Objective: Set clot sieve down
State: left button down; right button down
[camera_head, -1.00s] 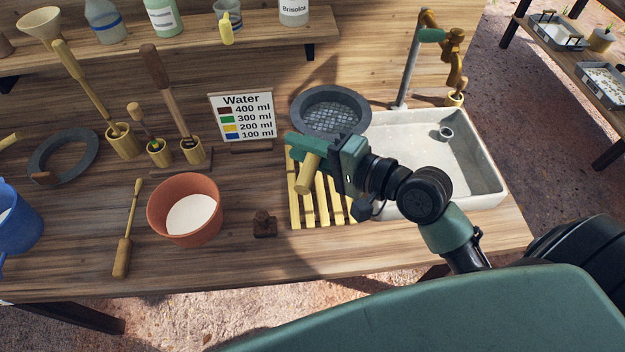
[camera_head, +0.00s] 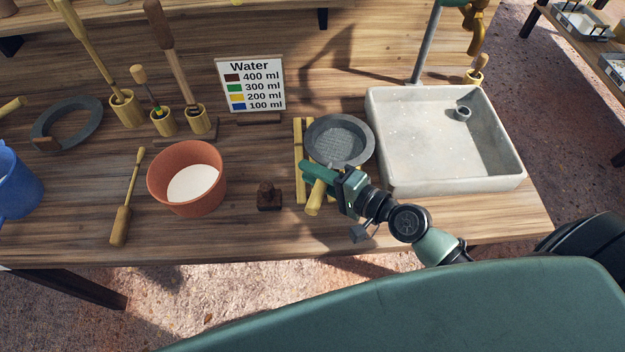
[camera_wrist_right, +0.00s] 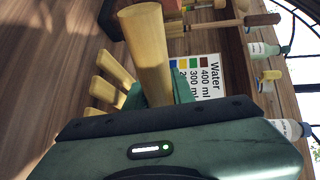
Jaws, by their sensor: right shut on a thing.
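The clot sieve (camera_head: 338,141) is a round dark grey pan with a mesh bottom and a yellow wooden handle (camera_head: 315,198). My right gripper (camera_head: 318,180) is shut on the handle, which also shows large in the right wrist view (camera_wrist_right: 147,50). The sieve is over the yellow slatted rack (camera_head: 299,160), left of the sink. I cannot tell whether it touches the slats. The sieve's pan is hidden in the wrist view. My left gripper is not in view.
The white stone sink (camera_head: 440,185) stands just right of the sieve. A terracotta pot (camera_head: 160,185) and a small brown block (camera_head: 268,197) are to the left. The water sign (camera_head: 251,85) stands behind. Bare table lies in front of the rack.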

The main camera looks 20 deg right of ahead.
jog(key=shift+f, duration=0.95)
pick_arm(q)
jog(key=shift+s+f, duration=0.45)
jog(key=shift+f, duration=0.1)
pick_arm(e)
jog(key=shift+f+b, duration=0.15)
jog(key=shift+b, duration=0.2)
jog(key=c, duration=1.5)
grip_release()
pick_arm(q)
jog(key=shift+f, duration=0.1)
